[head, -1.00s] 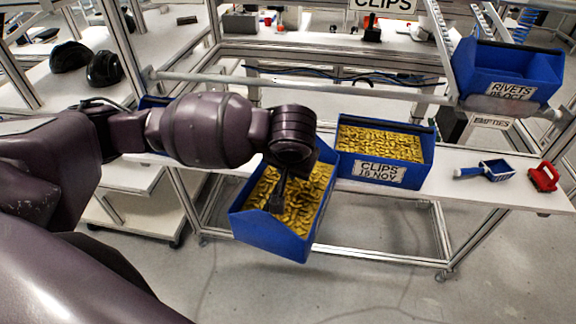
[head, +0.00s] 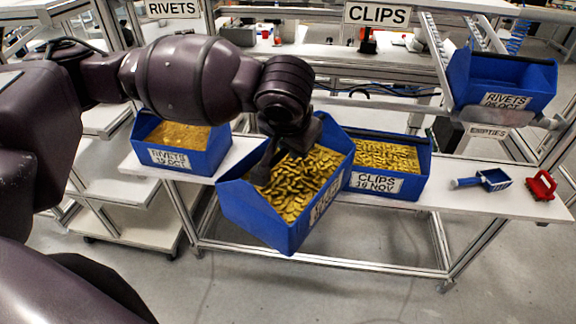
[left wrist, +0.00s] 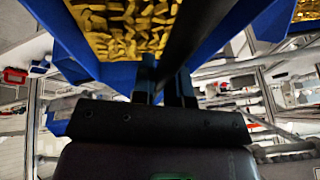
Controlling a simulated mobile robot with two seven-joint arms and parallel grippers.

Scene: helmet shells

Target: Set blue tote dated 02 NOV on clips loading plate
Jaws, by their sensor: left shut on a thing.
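My left gripper (head: 264,168) is shut on the wall of a blue tote (head: 252,218) full of yellow-gold pieces. The tote hangs tilted in front of the white shelf. Its label is at a steep angle, and I cannot read the date. In the left wrist view the fingers (left wrist: 165,88) grip the tote's blue wall (left wrist: 118,76), with gold pieces beyond. A second blue tote (head: 412,186), labelled CLIPS with a NOV date that looks like 10 or 16, stands on the shelf just behind to the right. A CLIPS sign (head: 377,15) hangs above. I cannot make out a separate loading plate. My right gripper is out of view.
A RIVETS tote (head: 207,158) stands on the shelf's left part. An empty-looking RIVETS tote (head: 500,82) sits on the upper rack at right, above an EMPTIES sign (head: 488,132). A blue scoop (head: 493,180) and a red item (head: 541,185) lie on the white shelf (head: 450,197).

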